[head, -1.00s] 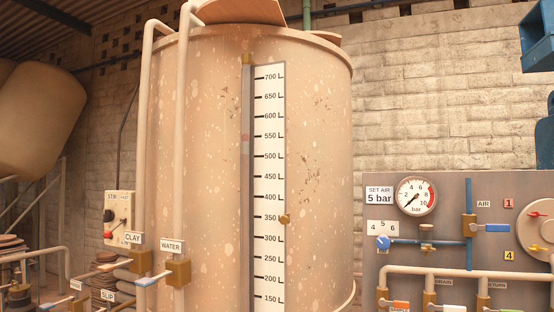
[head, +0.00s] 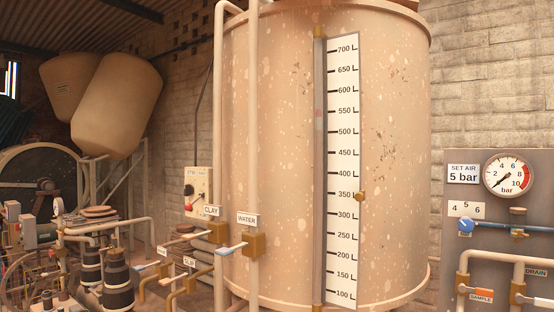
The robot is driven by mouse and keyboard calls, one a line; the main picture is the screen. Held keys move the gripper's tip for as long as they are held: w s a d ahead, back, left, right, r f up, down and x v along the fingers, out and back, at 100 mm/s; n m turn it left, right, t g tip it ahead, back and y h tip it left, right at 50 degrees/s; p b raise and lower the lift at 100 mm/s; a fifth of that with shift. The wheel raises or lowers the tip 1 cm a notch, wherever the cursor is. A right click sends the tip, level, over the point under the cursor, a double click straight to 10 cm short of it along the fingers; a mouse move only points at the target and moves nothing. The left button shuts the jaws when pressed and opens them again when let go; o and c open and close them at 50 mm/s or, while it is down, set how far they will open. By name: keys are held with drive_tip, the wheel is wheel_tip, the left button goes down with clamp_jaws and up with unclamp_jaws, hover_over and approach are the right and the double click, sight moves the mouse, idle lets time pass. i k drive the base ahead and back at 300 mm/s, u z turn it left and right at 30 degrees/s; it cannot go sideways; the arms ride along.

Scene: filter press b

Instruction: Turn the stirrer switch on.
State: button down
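The stirrer switch box (head: 198,190) is a small cream box on the wall, left of the big tank and partly behind its pipes. Its label reads "STIR" in part. A red knob or button shows at its lower left and a dark part above it; the switch position is too small to tell. My gripper is not in this view.
The large tank (head: 280,150) with a litre scale (head: 343,170) fills the middle. CLAY (head: 212,211) and WATER (head: 247,219) valve pipes stand before it. Pumps (head: 117,285) and pipework crowd the lower left. An air panel (head: 470,240) with a gauge (head: 509,174) is at right.

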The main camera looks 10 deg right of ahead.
sight(188, 188)
drive_tip(key=u, duration=0.15)
drive_tip(key=i, duration=0.2)
drive_tip(key=u, duration=0.25)
drive_tip(key=k, duration=0.65)
drive_tip(key=u, duration=0.55)
drive_tip(key=i, duration=0.9)
drive_tip(key=u, duration=0.35)
